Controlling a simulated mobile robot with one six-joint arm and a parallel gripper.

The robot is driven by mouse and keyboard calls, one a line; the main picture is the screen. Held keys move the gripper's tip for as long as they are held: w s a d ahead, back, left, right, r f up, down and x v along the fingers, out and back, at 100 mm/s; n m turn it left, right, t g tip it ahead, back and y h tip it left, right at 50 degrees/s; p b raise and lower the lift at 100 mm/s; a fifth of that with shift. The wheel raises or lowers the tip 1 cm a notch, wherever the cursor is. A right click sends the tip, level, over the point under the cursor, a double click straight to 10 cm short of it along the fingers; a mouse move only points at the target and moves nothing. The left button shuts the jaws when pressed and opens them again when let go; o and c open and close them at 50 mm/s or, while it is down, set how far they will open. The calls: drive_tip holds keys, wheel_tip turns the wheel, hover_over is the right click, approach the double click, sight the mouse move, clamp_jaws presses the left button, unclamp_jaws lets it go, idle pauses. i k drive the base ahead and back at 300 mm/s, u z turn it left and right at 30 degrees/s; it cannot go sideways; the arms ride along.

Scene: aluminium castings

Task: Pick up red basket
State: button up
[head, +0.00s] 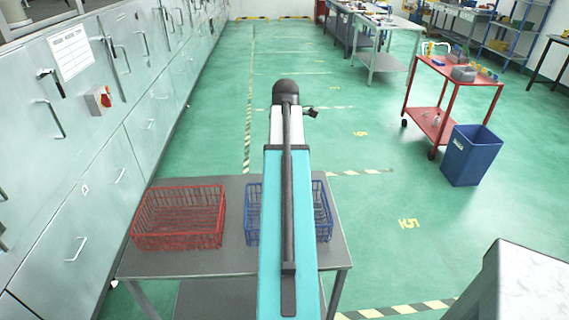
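The red basket (179,241) is a wire basket and looks empty. It stands upright on the left part of a grey metal table (190,263) in the lower middle of the head view. My arm reaches forward over the table, to the right of the red basket and apart from it.
A blue wire basket (323,212) stands on the same table, partly hidden behind my arm. Grey cabinets (95,130) line the left side. A red cart (453,73) and a blue bin (471,156) stand at right. Green floor (310,120) beyond the table is clear.

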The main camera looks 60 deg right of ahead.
sight(219, 219)
drive_tip(key=k, duration=1.5)
